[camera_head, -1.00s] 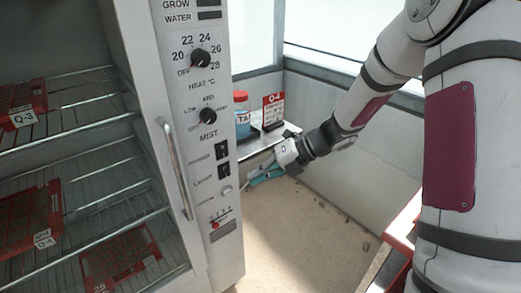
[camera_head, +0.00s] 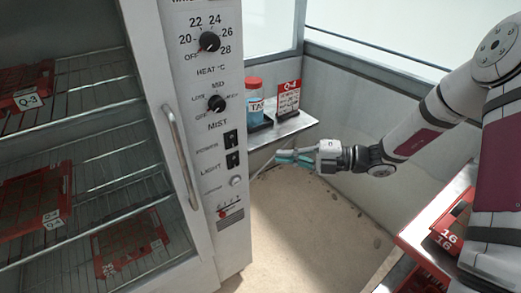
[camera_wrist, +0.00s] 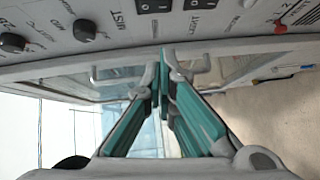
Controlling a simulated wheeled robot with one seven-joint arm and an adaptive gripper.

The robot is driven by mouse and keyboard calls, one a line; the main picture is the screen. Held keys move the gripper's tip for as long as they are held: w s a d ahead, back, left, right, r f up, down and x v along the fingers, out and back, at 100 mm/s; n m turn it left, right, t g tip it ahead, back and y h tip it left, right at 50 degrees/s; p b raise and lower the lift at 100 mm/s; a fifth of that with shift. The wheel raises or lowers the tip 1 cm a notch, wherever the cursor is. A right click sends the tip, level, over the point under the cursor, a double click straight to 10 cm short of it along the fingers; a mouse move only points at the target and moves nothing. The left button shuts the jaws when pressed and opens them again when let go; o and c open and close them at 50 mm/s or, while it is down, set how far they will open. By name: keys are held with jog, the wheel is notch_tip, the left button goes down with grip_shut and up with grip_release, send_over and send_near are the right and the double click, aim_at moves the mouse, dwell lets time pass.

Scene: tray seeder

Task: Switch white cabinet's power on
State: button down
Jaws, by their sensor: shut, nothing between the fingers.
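The white cabinet (camera_head: 213,185) stands at left with its control panel facing me. Its power switch (camera_head: 230,138), a black rocker, sits below the mist knob (camera_head: 216,103) and above the light switch (camera_head: 233,160). The panel also shows along the top of the wrist view, with the power rocker (camera_wrist: 153,5) and light rocker (camera_wrist: 197,4) partly cut off. I cannot tell the rocker's position. My gripper (camera_head: 279,157), with teal fingers, is shut and empty, right of the panel and apart from it. In the wrist view its fingertips (camera_wrist: 164,68) point toward the panel's lower side.
The cabinet handle (camera_head: 181,158) is left of the panel. Red trays (camera_head: 448,240) stand at lower right. Floor between is clear.

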jog(key=shift+w+d+b+x, duration=0.1)
jog(key=shift+w+x, duration=0.35)
jog(key=shift+x, duration=1.6)
jog(key=shift+w+d+b+x, duration=0.15)
jog(key=shift+w+x, duration=0.3)
jog(key=shift+x, duration=1.65)
jog(key=shift+w+b+x, duration=0.1)
jog(key=shift+w+x, duration=0.35)
jog(key=shift+x, duration=1.6)
jog(key=shift+a+f, duration=0.1)
jog(key=shift+f, duration=0.05)
jog(key=shift+w+a+f, duration=0.1)
jog(key=shift+w+a, duration=0.05)
jog(key=shift+w, duration=0.1)
jog(key=s+d+f+p, duration=0.1)
jog(key=s+d, duration=0.4)
jog(key=d, duration=0.7)
jog(key=shift+f+p, duration=0.2)
jog(key=shift+p, duration=0.15)
